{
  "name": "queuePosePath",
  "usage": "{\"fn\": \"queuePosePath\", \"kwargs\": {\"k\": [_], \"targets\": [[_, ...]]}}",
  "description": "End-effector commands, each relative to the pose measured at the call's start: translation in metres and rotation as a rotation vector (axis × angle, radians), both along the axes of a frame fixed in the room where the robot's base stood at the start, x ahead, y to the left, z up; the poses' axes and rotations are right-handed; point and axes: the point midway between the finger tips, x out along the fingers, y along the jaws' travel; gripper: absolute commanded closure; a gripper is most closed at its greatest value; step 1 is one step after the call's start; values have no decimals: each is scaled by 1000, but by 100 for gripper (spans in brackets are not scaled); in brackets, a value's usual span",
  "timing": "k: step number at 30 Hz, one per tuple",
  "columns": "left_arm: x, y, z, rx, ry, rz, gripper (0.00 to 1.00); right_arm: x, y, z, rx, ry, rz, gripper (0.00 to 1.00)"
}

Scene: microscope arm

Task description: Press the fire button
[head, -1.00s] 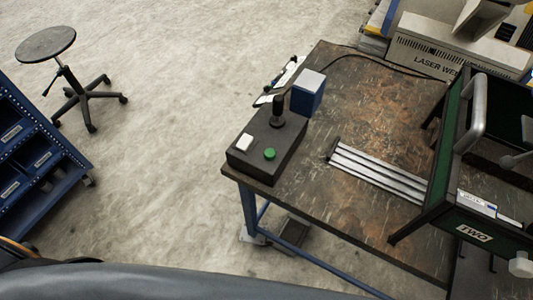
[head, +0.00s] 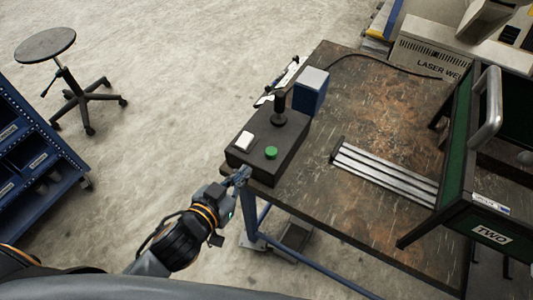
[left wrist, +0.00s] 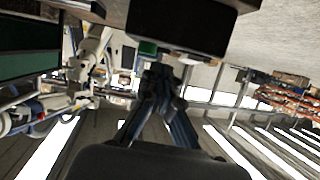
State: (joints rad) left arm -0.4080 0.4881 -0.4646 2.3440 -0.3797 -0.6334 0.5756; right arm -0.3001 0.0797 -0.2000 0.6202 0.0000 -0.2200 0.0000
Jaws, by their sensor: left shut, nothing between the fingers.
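The control box (head: 262,167) is a dark block near the left corner of the workbench. Which of these is the fire button is not labelled legibly. My left gripper (head: 243,174) is shut and empty, close to the near side of the box, short of the green button in the picture. In the left wrist view the shut fingertips (left wrist: 160,76) point toward a green part (left wrist: 148,48) beside a dark block. My right gripper is not in view.
A green-panelled frame (head: 490,213) stands at the right edge. A stool (head: 45,45) and blue shelving (head: 35,165) stand left, with open floor between.

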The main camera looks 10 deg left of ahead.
Motion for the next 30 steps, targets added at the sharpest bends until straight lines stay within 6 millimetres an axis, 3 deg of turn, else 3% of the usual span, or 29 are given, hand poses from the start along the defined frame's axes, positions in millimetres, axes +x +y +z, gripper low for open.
{"fn": "queuePosePath", "kwargs": {"k": [3, 9, 20, 30], "targets": [[-10, -7, 37, -45, -52, -16, 100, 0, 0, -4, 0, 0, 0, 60], [-17, -12, 62, -79, -83, -25, 100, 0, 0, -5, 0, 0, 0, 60], [-16, -12, 62, -79, -85, -24, 100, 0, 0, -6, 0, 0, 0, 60], [11, -21, 52, -79, -91, -25, 100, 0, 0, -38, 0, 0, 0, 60]]}}
